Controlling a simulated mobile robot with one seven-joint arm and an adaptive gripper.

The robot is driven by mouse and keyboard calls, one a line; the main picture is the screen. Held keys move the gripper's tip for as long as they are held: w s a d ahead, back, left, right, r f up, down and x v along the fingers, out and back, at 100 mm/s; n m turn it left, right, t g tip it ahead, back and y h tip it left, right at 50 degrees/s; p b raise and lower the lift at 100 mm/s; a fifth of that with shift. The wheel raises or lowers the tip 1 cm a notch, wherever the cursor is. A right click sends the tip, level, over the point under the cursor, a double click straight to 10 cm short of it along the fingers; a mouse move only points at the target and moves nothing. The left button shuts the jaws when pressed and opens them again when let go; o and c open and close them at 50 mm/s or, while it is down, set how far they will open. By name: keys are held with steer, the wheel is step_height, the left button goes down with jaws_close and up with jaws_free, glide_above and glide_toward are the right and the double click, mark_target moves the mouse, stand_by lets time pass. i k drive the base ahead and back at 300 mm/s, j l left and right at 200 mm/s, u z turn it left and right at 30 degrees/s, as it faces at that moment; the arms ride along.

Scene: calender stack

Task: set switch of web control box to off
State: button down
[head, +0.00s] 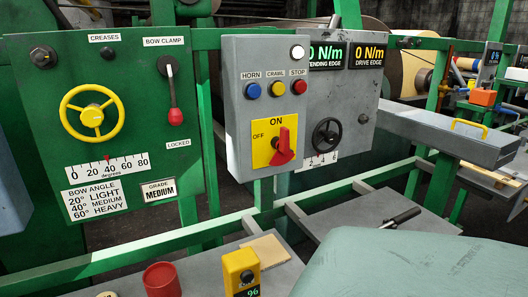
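The grey control box (240,130) stands in the middle of the head view, mounted on the green frame. On its lower front is a yellow plate (260,153) marked ON at the top and OFF at the left. The red switch handle (283,146) on this plate stands roughly upright, with its upper end towards ON. Above it are a blue HORN button (252,91), a yellow CRAWL button (275,88), a red STOP button (298,87) and a white round lamp or button (297,52). No name for the box is readable. My gripper is not in view.
Left is a green panel (130,140) with a yellow handwheel (91,114) and red-knobbed lever (175,116). Right is a grey panel (340,90) with a black handwheel (327,134). Below are a green rail (150,247), red cup (165,279) and yellow device (241,268).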

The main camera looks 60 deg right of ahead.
mark_target(283, 156)
steer(key=z, duration=0.4)
steer(key=k+z, duration=0.15)
steer(key=z, duration=0.3)
steer(key=l+z, duration=0.1)
steer(key=z, duration=0.3)
steer(key=k+l+z, duration=0.1)
steer(key=z, duration=0.35)
steer(key=k+j, duration=0.1)
steer(key=j+z, duration=0.1)
